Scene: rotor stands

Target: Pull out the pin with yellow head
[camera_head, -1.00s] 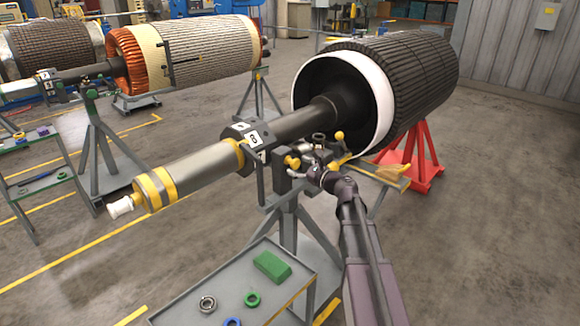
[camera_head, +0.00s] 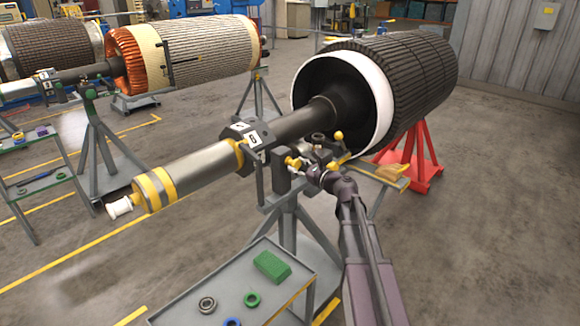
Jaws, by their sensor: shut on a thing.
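The pin's yellow head (camera_head: 293,162) shows beside the upright bracket (camera_head: 281,172) of the near rotor stand, below the shaft clamp with white number labels (camera_head: 240,131). My gripper (camera_head: 298,170) comes in from the right and is shut on the yellow-headed pin. The fingers are small and partly dark in this view. The pin's shank is hidden, so I cannot tell how deep it sits in the bracket. A second yellow knob (camera_head: 339,135) stands up just behind my wrist.
The large rotor (camera_head: 395,85) and its shaft (camera_head: 195,165) lie above and behind the stand. A grey cart (camera_head: 215,285) with a green block (camera_head: 271,266) and several rings stands in front. A red stand (camera_head: 428,160) supports the rotor's far part. Open floor lies at right.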

